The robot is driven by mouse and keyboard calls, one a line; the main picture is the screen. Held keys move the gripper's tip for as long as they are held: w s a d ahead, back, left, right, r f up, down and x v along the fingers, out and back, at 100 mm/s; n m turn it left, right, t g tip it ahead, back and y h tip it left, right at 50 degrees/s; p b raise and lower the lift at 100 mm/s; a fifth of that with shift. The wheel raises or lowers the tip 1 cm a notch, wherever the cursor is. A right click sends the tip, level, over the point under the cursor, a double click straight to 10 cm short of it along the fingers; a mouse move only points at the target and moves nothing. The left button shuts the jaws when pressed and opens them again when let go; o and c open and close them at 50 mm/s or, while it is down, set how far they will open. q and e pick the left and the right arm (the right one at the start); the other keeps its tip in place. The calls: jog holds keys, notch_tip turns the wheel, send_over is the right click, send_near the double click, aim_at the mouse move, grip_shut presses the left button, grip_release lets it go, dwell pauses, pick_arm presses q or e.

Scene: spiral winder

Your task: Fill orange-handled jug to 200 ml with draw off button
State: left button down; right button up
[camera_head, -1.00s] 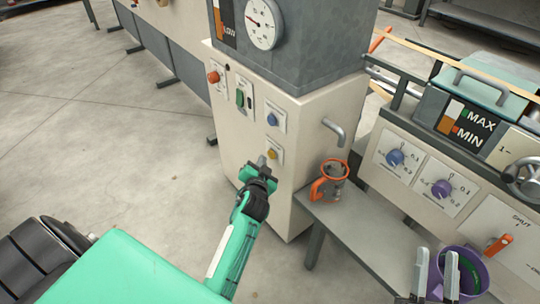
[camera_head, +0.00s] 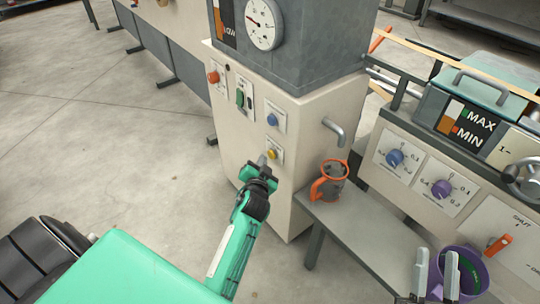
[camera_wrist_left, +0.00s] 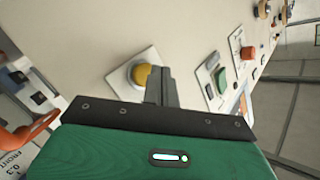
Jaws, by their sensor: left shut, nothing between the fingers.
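The orange-handled jug (camera_head: 333,187) stands upright on the grey bench below the bent spout (camera_head: 337,132). Its inside looks grey; its level and scale are too small to read. An orange handle (camera_wrist_left: 32,132) shows at the left of the left wrist view. The yellow button (camera_head: 272,154) is lowest on the cream cabinet front; its label is unreadable. My left gripper (camera_head: 262,160) is shut and empty close to it. In the left wrist view its fingertips (camera_wrist_left: 157,75) overlap the edge of the yellow button (camera_wrist_left: 140,74); contact is unclear. My right gripper (camera_head: 437,262) is open at lower right.
A blue button (camera_head: 272,119), a green switch (camera_head: 240,98) and a red knob (camera_head: 213,77) sit above the yellow button. A purple container (camera_head: 474,262) is beside my right gripper. The bench (camera_head: 375,237) is clear between jug and container.

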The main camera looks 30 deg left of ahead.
pick_arm(q)
jog(key=shift+w+d, duration=0.1)
jog(key=shift+w, duration=0.2)
jog(key=shift+w+d, duration=0.2)
jog(key=shift+w, duration=0.2)
dwell(2.0)
jog(key=shift+s, duration=0.1)
dwell(1.3)
jog(key=shift+s+a+p, duration=0.3)
jog(key=shift+s+p, duration=0.05)
jog(key=shift+s, duration=0.35)
jog(key=s, duration=0.1)
jog(key=s+a+p, duration=0.1)
jog(key=s, duration=0.1)
jog(key=s+a+p, duration=0.1)
jog(key=shift+s, duration=0.3)
dwell(1.0)
